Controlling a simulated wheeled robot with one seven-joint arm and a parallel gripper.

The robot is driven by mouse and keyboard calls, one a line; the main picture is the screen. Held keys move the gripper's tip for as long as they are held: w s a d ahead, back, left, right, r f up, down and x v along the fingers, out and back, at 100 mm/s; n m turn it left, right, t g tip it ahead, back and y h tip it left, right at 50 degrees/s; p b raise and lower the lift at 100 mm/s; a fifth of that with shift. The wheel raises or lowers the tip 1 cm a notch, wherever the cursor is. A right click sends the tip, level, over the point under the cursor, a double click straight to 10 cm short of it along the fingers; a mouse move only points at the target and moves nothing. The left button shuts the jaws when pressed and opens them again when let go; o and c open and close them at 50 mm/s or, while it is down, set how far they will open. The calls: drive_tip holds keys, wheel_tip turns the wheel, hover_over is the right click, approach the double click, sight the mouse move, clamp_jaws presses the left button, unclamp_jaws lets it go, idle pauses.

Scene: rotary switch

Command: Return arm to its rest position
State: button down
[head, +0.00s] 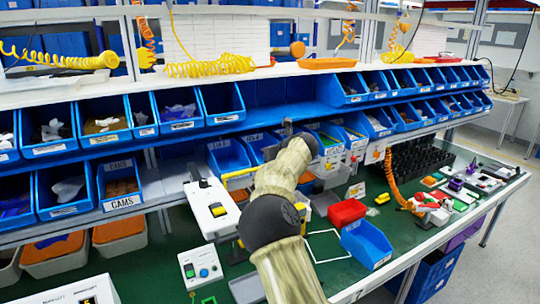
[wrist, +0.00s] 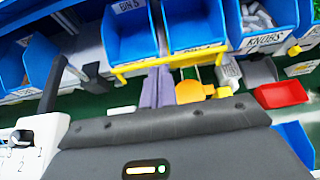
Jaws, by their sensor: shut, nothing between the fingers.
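My arm reaches up from the bottom of the head view over the bench. My gripper (wrist: 155,72) shows in the wrist view as two grey-violet fingers side by side, shut and empty, in front of the blue bins. In the head view the arm's far end (head: 298,146) hides most of the gripper. A white switch box (head: 210,208) with a black handle and a yellow part stands left of the arm. A white box with a black lever (wrist: 50,88) and number marks shows at the left of the wrist view, apart from the fingers.
Rows of blue bins (head: 102,126) line the shelf behind the arm. A red bin (head: 347,212) and a blue bin (head: 367,243) stand right of the arm. A control box with buttons (head: 201,268) is at front left.

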drive_tip(key=s+d+r+m+t+h, duration=0.2)
drive_tip(key=s+d+m+t+h, duration=0.1)
drive_tip(key=d+m, duration=0.9)
drive_tip(key=s+d+f+m+g+h, duration=0.1)
drive_tip(key=s+d+f+m+h, duration=0.35)
drive_tip(key=s+d+m, duration=0.55)
drive_tip(key=s+a+f+m+g, duration=0.3)
drive_tip(key=s+a+f+m, duration=0.1)
drive_tip(key=s, duration=0.7)
drive_tip(key=s+a+f+m+g+y, duration=0.1)
drive_tip(key=s+a+f+m+g, duration=0.3)
drive_tip(key=s+m, duration=0.4)
drive_tip(key=s+a+f+m+g+y, duration=0.1)
drive_tip(key=s+a+f+m+g, duration=0.2)
drive_tip(key=s, duration=1.2)
wheel_tip(320, 180, down, 4)
drive_tip(key=a+m, duration=0.2)
drive_tip(key=m, duration=0.2)
drive_tip(key=shift+s+a+f+g, duration=0.15)
drive_tip(key=shift+s+a+g, duration=0.15)
drive_tip(key=shift+g, duration=0.1)
drive_tip(key=shift+y, duration=0.25)
